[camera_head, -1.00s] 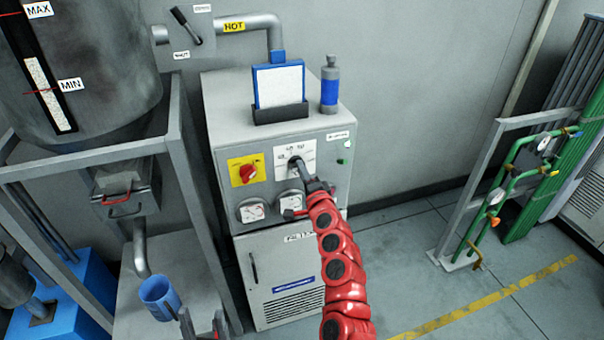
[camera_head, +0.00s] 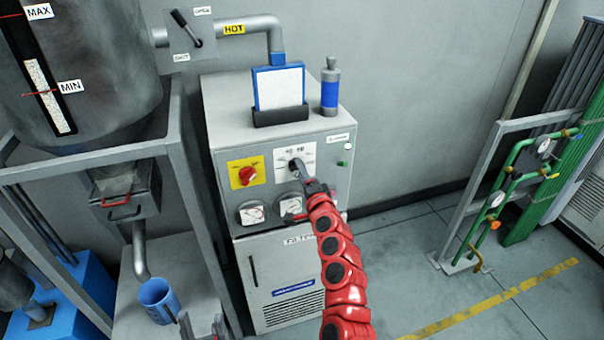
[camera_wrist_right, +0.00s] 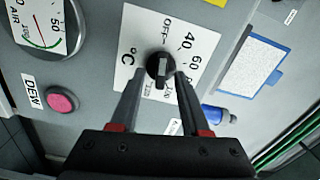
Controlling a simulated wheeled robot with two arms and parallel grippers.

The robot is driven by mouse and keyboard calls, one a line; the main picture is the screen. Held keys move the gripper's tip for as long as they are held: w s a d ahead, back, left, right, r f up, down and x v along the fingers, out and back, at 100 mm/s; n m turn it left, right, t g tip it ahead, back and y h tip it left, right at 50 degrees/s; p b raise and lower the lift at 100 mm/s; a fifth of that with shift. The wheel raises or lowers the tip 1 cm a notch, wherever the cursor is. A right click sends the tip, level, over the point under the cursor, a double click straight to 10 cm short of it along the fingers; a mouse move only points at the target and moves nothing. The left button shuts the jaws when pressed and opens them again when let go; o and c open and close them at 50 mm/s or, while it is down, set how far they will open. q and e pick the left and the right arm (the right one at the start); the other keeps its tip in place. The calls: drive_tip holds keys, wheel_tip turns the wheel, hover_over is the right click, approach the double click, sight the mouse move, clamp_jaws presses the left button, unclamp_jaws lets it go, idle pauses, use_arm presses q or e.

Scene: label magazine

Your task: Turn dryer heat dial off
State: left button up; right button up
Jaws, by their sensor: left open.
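The heat dial is a black knob (camera_wrist_right: 160,68) on a white plate marked OFF, 40, 60 and °C. In the head view its white plate (camera_head: 306,153) is on the upper front of the grey dryer cabinet (camera_head: 226,148). My right gripper (camera_wrist_right: 160,80) is open, with one finger on each side of the knob's lower part. I cannot tell whether the fingers touch it. In the head view this gripper (camera_head: 300,170) partly covers the dial. My left gripper (camera_head: 201,322) is open and empty at the bottom edge, near a blue cup (camera_head: 158,299).
A red knob on a yellow plate (camera_head: 246,172) sits left of the dial, with gauges (camera_head: 252,213) below. In the wrist view a pink button (camera_wrist_right: 62,99) is beside the DEW label. A blue-framed card (camera_head: 279,87) and a bottle (camera_head: 330,88) stand on top of the cabinet.

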drive_tip(key=b+v, duration=0.4)
drive_tip(key=v, duration=1.3)
drive_tip(key=shift+s+b, duration=0.2)
drive_tip(key=shift+b, duration=0.2)
